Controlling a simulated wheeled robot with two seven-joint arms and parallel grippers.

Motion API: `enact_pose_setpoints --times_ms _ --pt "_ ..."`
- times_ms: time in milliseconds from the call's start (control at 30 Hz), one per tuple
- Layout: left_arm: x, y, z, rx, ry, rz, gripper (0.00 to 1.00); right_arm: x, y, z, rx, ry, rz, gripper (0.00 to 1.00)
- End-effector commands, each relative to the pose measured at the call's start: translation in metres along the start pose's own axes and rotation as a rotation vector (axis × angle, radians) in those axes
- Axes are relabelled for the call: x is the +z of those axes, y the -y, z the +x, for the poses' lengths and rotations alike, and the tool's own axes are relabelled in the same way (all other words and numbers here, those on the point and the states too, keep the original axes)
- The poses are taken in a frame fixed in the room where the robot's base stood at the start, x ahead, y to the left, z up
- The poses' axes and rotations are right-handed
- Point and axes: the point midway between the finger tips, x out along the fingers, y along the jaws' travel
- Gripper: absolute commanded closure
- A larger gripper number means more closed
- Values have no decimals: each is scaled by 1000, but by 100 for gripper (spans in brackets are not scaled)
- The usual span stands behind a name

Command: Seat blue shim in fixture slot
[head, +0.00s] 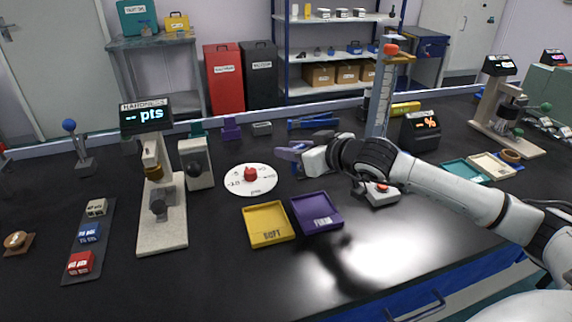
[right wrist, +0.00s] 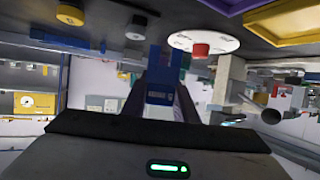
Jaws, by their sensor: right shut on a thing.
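My right gripper (head: 290,153) reaches in from the right, above the bench and right of the white dial. In the right wrist view, its jaws (right wrist: 160,92) are shut on a blue piece with a small label, the blue shim (right wrist: 158,86). In the head view, the shim blends with the bluish fingers and cannot be told apart clearly. I cannot make out which part is the fixture slot. My left gripper is not in view.
The white round dial (head: 238,179) with a red knob (head: 250,174) lies left of the gripper. A yellow tray (head: 287,236) and a purple tray (head: 336,226) lie in front. A hardness tester (head: 160,235) stands left. A tall column (head: 378,100) stands behind my right arm.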

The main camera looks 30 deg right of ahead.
Motion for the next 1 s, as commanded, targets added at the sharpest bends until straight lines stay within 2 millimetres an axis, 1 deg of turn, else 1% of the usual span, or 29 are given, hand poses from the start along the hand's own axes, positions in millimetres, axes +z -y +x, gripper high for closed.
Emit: enact_pose_setpoints --times_ms 167,300,367,600,733,767,800,867,1000 --pt "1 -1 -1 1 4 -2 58 12 1 5 -1 -1 2 98" --pt "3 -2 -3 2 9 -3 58 31 1 13 -1 1 3 98" --pt "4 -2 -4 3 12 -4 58 37 0 15 0 -1 1 98" --pt "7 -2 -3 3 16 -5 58 38 0 16 0 -3 -1 98" --pt "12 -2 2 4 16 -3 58 43 0 18 0 -4 -2 98" --pt "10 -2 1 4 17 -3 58 42 0 17 0 -2 -2 71" --pt "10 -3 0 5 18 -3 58 41 0 17 0 -2 -1 64" --pt "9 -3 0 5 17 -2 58 41 0 17 0 -2 -1 55" --pt "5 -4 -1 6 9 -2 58 41 0 17 0 -1 -1 55"
